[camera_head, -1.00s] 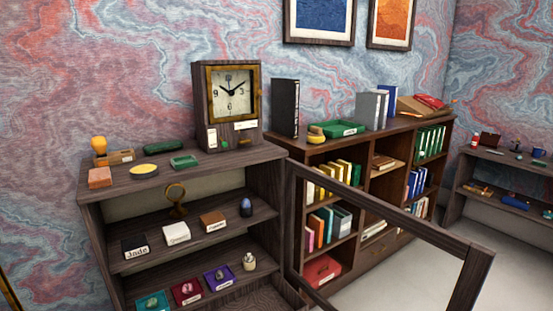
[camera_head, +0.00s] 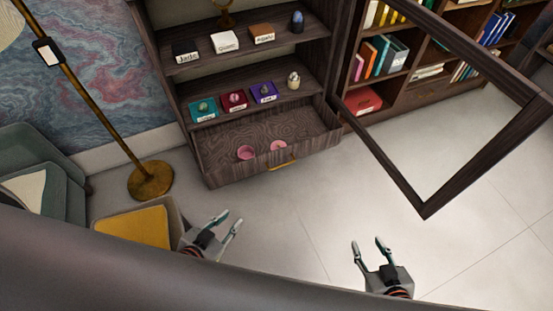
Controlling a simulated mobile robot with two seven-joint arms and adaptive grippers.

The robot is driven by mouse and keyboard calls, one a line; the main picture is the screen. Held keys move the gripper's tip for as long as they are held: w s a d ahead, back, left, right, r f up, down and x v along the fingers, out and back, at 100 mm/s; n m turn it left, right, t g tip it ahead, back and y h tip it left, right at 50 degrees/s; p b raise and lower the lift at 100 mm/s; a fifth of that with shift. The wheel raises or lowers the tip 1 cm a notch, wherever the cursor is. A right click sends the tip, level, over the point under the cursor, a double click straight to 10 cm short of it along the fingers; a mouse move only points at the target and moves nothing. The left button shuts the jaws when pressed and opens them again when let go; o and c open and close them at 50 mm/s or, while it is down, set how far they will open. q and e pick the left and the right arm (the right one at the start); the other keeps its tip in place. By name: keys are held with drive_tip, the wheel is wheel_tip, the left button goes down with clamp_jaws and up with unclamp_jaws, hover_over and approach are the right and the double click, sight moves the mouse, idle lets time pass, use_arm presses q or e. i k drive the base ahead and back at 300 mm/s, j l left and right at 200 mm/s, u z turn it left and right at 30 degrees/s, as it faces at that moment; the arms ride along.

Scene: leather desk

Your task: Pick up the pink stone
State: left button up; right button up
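Two pink round things lie in the open drawer (camera_head: 212,171) at the bottom of the wooden cabinet: a left one (camera_head: 246,153) and a right one (camera_head: 278,146). They are too small to tell which is a stone or a dish. My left gripper (camera_head: 230,218) is open and empty, in front of and below the drawer in the picture. My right gripper (camera_head: 367,241) is open and empty over the floor at the lower right. Neither gripper touches anything.
The cabinet's glass-like framed door (camera_head: 480,160) stands open to the right. Above the drawer, small stones sit on teal (camera_head: 197,116), red (camera_head: 229,107) and purple (camera_head: 259,99) trays. A brass lamp base (camera_head: 150,181) and yellow-topped box (camera_head: 135,230) are left. The floor (camera_head: 305,215) is clear.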

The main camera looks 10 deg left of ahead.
sight(234, 98)
drive_tip(key=i+l, duration=0.1)
drive_tip(key=i, duration=0.45)
drive_tip(key=i+l+u, duration=0.1)
drive_tip(key=i, duration=0.45)
